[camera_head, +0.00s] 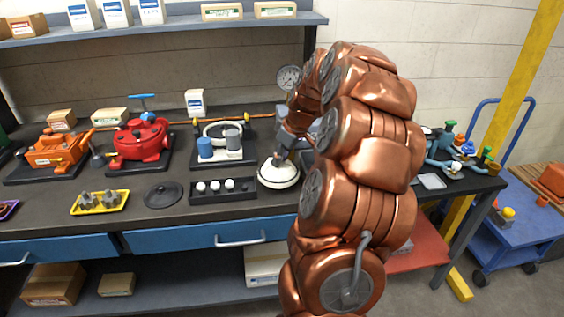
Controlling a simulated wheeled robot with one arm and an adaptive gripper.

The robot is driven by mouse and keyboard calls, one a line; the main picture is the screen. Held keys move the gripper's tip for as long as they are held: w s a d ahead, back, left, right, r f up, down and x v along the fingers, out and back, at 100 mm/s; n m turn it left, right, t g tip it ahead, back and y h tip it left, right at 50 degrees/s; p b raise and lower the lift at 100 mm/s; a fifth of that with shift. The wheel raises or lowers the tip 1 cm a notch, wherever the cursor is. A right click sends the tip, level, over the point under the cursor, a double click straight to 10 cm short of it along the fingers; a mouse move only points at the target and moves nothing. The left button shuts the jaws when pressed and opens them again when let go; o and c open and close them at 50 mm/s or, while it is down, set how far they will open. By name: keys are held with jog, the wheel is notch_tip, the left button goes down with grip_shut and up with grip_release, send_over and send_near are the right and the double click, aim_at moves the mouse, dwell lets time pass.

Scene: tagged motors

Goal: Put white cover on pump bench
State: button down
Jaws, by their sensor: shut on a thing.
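The white cover (278,176) is a round, domed lid with a dark rim and a small knob on top. My gripper (281,157) is shut on its knob from above, over the front middle of the dark-topped bench (150,217). I cannot tell whether the cover touches the bench top. A white pump unit (232,131) with blue and grey cylinders stands on a dark base behind and left of the cover. A red pump (140,140) and an orange pump (58,150) stand further left. My arm hides the bench right of the cover.
A black tray with white balls (224,197) lies close left of the cover. A black disc lid (163,194) and a yellow tray (100,209) lie further left. Teal pipe fittings (446,150) stand at the right end. A blue cart (525,235) is at the right.

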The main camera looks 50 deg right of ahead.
aim_at(283, 163)
jog(key=shift+w+d, duration=0.2)
jog(key=shift+d, duration=0.25)
jog(key=shift+f+p, duration=0.9)
jog(key=shift+f, duration=0.9)
jog(key=shift+f, duration=0.15)
jog(key=c, duration=0.9)
grip_release()
